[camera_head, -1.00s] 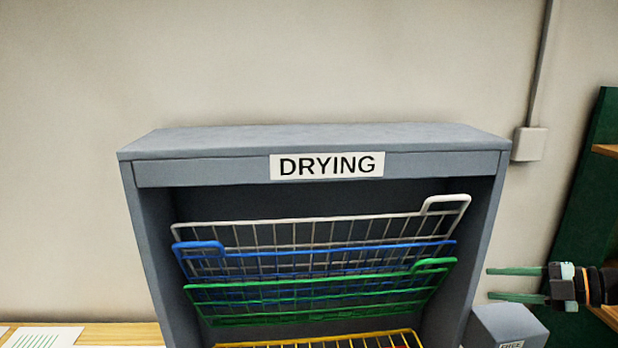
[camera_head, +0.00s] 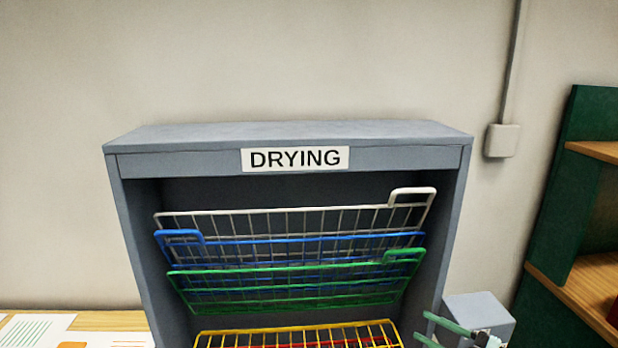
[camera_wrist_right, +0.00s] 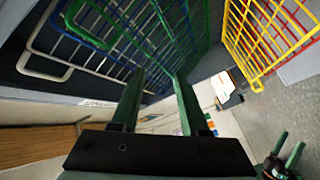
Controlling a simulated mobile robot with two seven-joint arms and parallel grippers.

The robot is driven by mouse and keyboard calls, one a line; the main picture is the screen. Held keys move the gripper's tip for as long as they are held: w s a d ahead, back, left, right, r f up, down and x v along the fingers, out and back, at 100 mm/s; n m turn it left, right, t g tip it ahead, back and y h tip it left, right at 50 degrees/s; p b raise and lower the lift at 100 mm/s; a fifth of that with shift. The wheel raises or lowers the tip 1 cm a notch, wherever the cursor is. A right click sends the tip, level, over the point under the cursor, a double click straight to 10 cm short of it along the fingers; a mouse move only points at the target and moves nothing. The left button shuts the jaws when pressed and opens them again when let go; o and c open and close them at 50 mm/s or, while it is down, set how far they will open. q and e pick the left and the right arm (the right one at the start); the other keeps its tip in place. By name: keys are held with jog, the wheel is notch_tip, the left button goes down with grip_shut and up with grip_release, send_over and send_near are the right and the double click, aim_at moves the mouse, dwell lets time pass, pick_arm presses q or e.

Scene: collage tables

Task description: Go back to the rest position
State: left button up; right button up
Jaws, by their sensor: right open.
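My right gripper (camera_head: 422,326) is at the lower right of the head view, by the right side of the grey drying rack (camera_head: 290,133). Its two green fingers are apart with nothing between them. In the right wrist view, the fingers of this gripper (camera_wrist_right: 157,76) point toward the wire shelves, with no clear contact visible. A second gripper with green fingers, my left one (camera_wrist_right: 292,139), shows small at the lower right of that view. Its fingers look apart and empty.
The rack holds tilted white (camera_head: 290,210), blue (camera_head: 180,235) and green (camera_head: 290,268) wire shelves above a yellow one (camera_head: 300,328). A grey box (camera_head: 480,308) and green shelf unit (camera_head: 560,200) stand right. Papers (camera_head: 35,328) lie on a wooden table at left.

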jog(key=s+a+f+m+g+h, duration=0.1)
jog(key=s+a+f+m+h, duration=0.1)
jog(key=s+f+m, duration=0.4)
jog(key=s+a+f+m+g+h, duration=0.1)
jog(key=s+a+f+m+h, duration=0.2)
jog(key=s+f, duration=0.7)
jog(key=s+a+f+m+h, duration=0.2)
jog(key=s+f+m+h, duration=0.3)
jog(key=s+f+m, duration=0.3)
jog(key=s+m, duration=0.1)
jog(key=s, duration=0.3)
jog(key=shift+s+a+g+h, duration=0.2)
jog(key=shift+a+g+h, duration=0.15)
jog(key=shift+g+h, duration=0.05)
